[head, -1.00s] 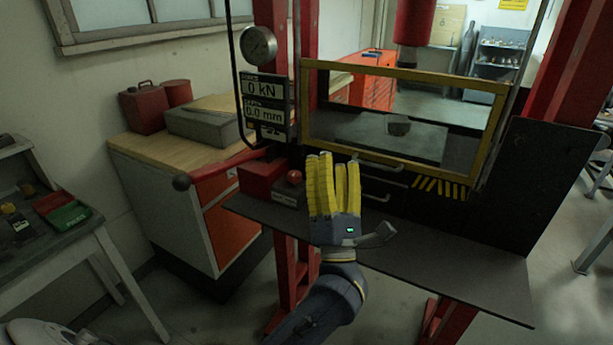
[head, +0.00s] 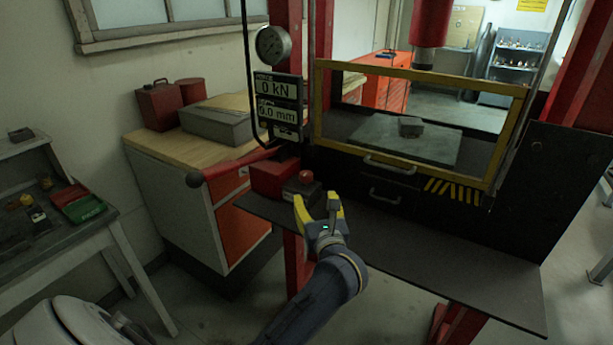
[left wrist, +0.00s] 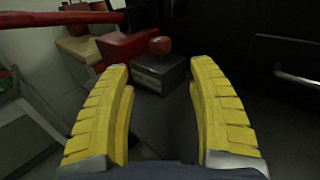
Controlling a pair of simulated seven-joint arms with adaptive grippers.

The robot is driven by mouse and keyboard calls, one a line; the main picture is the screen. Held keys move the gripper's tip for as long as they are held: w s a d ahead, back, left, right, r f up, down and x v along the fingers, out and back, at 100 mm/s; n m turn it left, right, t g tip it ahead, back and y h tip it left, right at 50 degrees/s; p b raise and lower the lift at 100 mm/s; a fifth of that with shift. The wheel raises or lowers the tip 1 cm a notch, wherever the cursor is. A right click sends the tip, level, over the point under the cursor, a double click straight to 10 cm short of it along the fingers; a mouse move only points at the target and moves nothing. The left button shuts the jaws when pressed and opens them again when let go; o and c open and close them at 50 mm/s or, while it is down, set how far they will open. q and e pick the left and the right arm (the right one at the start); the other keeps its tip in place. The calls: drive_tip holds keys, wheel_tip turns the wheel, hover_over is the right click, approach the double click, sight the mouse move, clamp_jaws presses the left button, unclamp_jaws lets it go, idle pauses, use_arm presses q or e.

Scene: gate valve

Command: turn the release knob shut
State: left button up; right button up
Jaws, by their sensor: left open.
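The release knob (head: 305,176) is a small red knob on top of a dark grey box (head: 303,190) with a label on its front. The box stands at the left end of the dark shelf, beside a red block. In the left wrist view the knob (left wrist: 160,45) sits upright ahead of the fingertips, above the box (left wrist: 162,75). My left gripper (head: 318,200) is open and empty, its yellow fingers apart, just in front of the box and below the knob. It does not appear to touch either. My right gripper is not in view.
A red lever (head: 235,165) with a dark round end sticks out left of the red block (head: 275,178). A yellow-framed guard (head: 420,75) stands behind the shelf (head: 440,250), whose right part is clear. Displays read 0 kN and 0.0 mm.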

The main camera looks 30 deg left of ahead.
sight(307, 179)
use_arm(q)
drive_tip(key=x, duration=1.3)
drive_tip(key=shift+w, duration=0.1)
clamp_jaws()
